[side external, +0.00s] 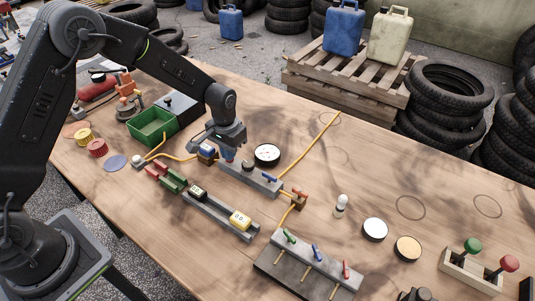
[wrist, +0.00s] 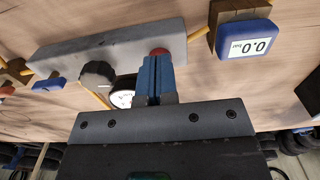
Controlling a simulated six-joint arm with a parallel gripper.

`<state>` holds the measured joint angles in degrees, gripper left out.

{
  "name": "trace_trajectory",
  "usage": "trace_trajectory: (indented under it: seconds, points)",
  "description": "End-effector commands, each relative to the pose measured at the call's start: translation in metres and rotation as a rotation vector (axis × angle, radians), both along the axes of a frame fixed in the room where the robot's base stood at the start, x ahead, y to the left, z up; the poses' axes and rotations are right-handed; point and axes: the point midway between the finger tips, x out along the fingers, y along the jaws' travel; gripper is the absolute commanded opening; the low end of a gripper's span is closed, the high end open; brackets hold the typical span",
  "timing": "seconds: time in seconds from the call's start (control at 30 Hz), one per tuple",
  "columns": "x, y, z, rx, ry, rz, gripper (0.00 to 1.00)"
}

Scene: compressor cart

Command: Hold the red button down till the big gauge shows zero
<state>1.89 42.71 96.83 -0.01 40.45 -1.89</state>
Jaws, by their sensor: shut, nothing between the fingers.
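The big round gauge (side external: 267,154), white with a black rim, lies beside the block. In the wrist view the gauge (wrist: 121,98) is mostly hidden; its needle is too small to read.
A black knob (wrist: 98,74) and a blue lever (side external: 269,178) are on the block. A green bin (side external: 153,126) stands behind left.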

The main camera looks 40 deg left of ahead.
Motion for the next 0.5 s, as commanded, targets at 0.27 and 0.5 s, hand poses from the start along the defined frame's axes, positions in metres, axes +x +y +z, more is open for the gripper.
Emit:
trace_trajectory:
  seconds: [0.27,0.5]
  points:
    - [-0.001,0.000,0.000,0.000,0.002,0.000,0.00]
    - [0.000,0.000,0.018,0.000,-0.001,0.000,0.00]
